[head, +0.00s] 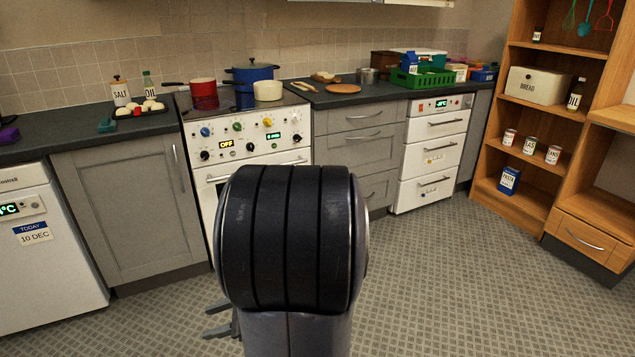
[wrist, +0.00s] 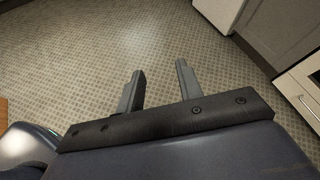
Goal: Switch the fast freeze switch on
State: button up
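A white drawer unit (head: 431,154) stands right of the cooker in the head view. Its top panel (head: 440,105) carries a small lit display and small controls. A white appliance (head: 40,265) at the left edge also has a lit display, reading a °C value. The fast freeze switch is too small to make out on either. My gripper shows low in the head view (head: 208,321), partly hidden by my arm, far from both. In the wrist view its two fingers (wrist: 157,82) are apart with only floor between them.
The cooker (head: 250,140) with pots stands between grey cupboards. Wooden shelves (head: 545,120) with jars and tins stand at the right. The patterned floor (head: 440,270) in front of the units is clear at the centre right.

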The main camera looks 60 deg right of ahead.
jog(key=d+m+t+h, duration=0.1)
jog(key=d, duration=0.2)
jog(key=d+m+t, duration=0.1)
jog(key=d+m, duration=0.1)
jog(key=d, duration=0.1)
jog(key=d+m+t+h+b, duration=0.1)
jog(key=d+m, duration=0.1)
jog(key=d, duration=0.1)
jog(key=shift+w+d+t+h, duration=0.1)
jog(key=shift+d+t+h, duration=0.2)
jog(key=shift+d, duration=0.1)
jog(key=shift+c, duration=1.4)
jog(key=d+m+h, duration=0.1)
jog(key=d, duration=0.1)
jog(key=s+d+m+t, duration=0.1)
jog(key=d, duration=0.1)
jog(key=d+m+t+h, duration=0.1)
jog(key=d, duration=0.1)
jog(key=shift+s+d+r+h+b, duration=0.25)
jog(key=shift+s+r+h+b, duration=0.05)
jog(key=shift+s, duration=0.05)
grip_shut()
jog(key=shift+d+r+m, duration=0.1)
jog(key=shift+d+m, duration=0.1)
jog(key=shift+m, duration=0.1)
jog(key=shift+s+d, duration=0.1)
